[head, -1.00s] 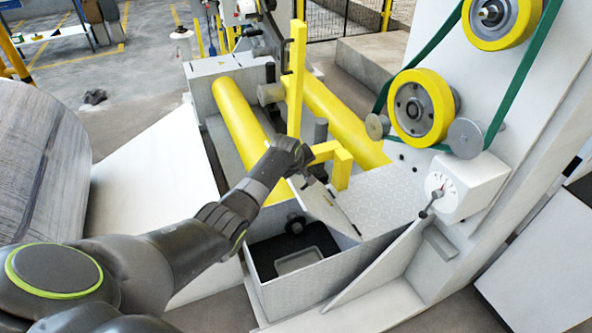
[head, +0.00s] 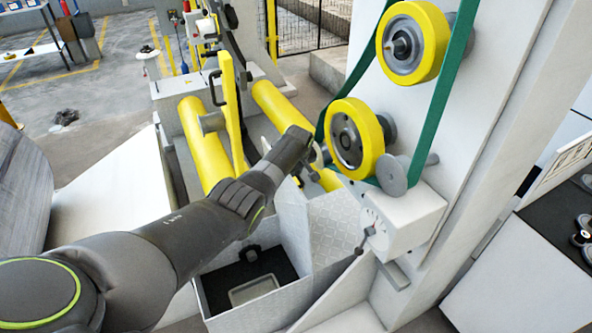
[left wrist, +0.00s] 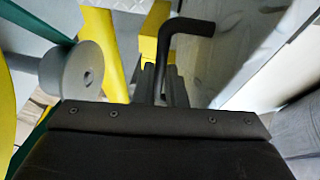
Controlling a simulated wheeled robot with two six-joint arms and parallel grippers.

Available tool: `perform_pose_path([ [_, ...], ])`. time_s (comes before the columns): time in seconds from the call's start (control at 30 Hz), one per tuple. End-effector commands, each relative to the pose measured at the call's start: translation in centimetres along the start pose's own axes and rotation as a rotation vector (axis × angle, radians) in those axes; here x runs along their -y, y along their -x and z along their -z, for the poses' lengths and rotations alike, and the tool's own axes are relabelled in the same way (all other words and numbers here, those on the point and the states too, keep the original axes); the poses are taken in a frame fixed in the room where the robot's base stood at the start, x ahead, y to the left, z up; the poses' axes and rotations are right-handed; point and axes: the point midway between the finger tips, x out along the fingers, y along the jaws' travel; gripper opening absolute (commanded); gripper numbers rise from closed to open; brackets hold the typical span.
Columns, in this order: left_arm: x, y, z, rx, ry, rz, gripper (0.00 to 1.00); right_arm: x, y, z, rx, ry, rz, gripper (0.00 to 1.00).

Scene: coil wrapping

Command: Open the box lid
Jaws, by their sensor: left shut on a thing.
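The grey metal box (head: 215,292) stands low in the middle of the head view, its dark inside showing with a pale tray in it. Its grey lid (head: 290,225) is raised steeply on the right side of the opening. My left gripper (head: 312,158) is above the lid; my own wrist hides part of the contact. In the left wrist view, my left gripper (left wrist: 163,82) is shut on a black bent handle (left wrist: 188,27), with the rod between its fingers. The lid's grey face (left wrist: 240,50) shows beside the handle. My right gripper is not in view.
A machine column with yellow wheels (head: 357,138) and a green belt (head: 440,100) stands close right of my left gripper. A gauge box (head: 400,222) is below them. Yellow rollers (head: 203,140) and a yellow post (head: 232,115) are behind. A textured metal cover (head: 337,225) adjoins the lid.

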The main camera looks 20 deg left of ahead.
Motion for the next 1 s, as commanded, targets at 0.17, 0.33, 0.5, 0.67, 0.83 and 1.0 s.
perform_pose_path([
  [0.17, 0.04, -0.03, 0.03, -0.001, 0.0, 0.0, 0.0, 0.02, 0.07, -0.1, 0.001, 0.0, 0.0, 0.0],
  [0.33, 0.05, -0.05, 0.0, 0.0, 0.001, 0.001, 0.0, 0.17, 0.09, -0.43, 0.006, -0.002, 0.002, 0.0],
  [0.5, 0.08, -0.07, -0.02, 0.001, 0.001, 0.001, 0.12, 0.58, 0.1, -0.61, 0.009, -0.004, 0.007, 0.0],
  [0.67, 0.09, -0.08, -0.04, 0.001, 0.0, 0.002, 0.33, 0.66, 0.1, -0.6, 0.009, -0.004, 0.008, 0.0],
  [0.83, 0.11, -0.1, -0.07, 0.002, 0.0, 0.002, 0.33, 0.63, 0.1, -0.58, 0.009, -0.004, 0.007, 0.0],
  [1.0, 0.08, 0.16, -0.06, 0.002, 0.0, 0.002, 0.33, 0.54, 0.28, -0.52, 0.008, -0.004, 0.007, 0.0],
])
